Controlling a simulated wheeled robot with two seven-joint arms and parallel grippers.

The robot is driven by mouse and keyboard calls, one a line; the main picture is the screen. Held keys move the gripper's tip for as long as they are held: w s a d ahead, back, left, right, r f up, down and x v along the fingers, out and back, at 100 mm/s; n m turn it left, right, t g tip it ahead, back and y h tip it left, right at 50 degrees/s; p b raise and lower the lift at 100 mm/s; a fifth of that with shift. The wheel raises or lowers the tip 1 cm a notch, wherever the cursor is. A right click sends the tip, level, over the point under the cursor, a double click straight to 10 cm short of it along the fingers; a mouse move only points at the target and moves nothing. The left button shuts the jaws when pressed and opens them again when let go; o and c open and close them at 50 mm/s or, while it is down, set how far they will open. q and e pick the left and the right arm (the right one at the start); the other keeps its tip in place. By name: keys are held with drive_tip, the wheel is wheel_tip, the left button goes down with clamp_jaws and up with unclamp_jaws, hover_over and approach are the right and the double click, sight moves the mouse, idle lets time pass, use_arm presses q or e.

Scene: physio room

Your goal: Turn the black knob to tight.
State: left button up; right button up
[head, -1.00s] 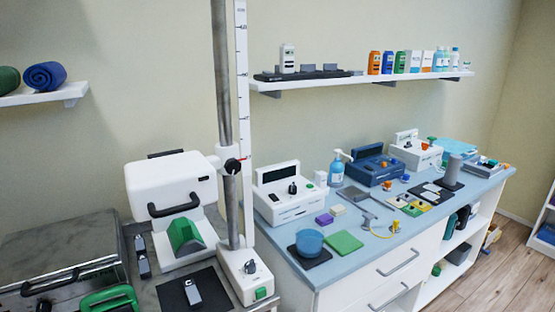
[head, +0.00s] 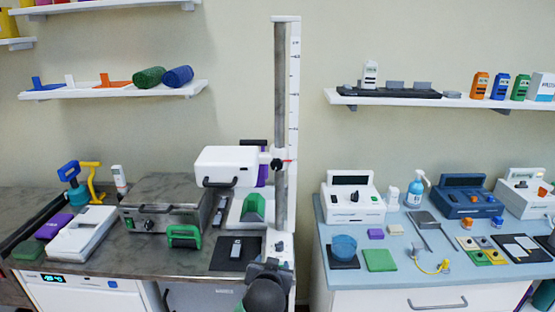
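The black knob (head: 277,164) sits on the side of the clamp on a tall metal column (head: 281,100), just left of a red pointer on the white scale. The clamp carries a white box-shaped head (head: 240,167) with a dark handle. I cannot read the knob's setting from here. A dark rounded part, probably of one of my arms, rises at the bottom centre and covers the column's base. No gripper fingertips show, and nothing touches the knob.
A green wedge (head: 253,208) and a black mat (head: 236,253) lie below the head on the marble-topped counter (head: 160,265). A gap separates it from the blue-topped counter (head: 400,272) with several devices. Wall shelves hang on both sides of the column.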

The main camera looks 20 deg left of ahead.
sight(277, 166)
use_arm(q)
drive_tip(key=w+r+n+t+y+p, duration=0.15)
drive_tip(key=w+r, duration=0.25)
drive_tip(key=r, duration=0.6)
drive_tip(key=w+r+m+t+y+p, duration=0.1)
drive_tip(key=w+r+t+p, duration=0.2)
drive_tip(key=r, duration=0.8)
drive_tip(key=shift+n+h, duration=0.25)
drive_tip(key=x, duration=0.2)
drive_tip(key=p+x, duration=0.1)
drive_tip(key=x, duration=0.2)
drive_tip(key=p+x, duration=0.1)
drive_tip(key=x, duration=0.2)
drive_tip(key=shift+a+r, duration=0.2)
drive_tip(key=shift+a, duration=0.25)
drive_tip(key=shift+w+a+f+p, duration=0.1)
drive_tip(key=shift+w+f+p, duration=0.05)
drive_tip(key=shift+w+p, duration=0.3)
use_arm(e)
drive_tip(key=s+d+f, duration=0.3)
drive_tip(key=s+f, duration=0.2)
drive_tip(key=s, duration=0.2)
drive_tip(key=s+d+f, duration=0.4)
drive_tip(key=s+f, duration=0.2)
drive_tip(key=s, duration=0.1)
drive_tip(key=shift+s+f+h, duration=0.2)
drive_tip(key=shift+s+h, duration=0.1)
drive_tip(key=shift+s, duration=0.05)
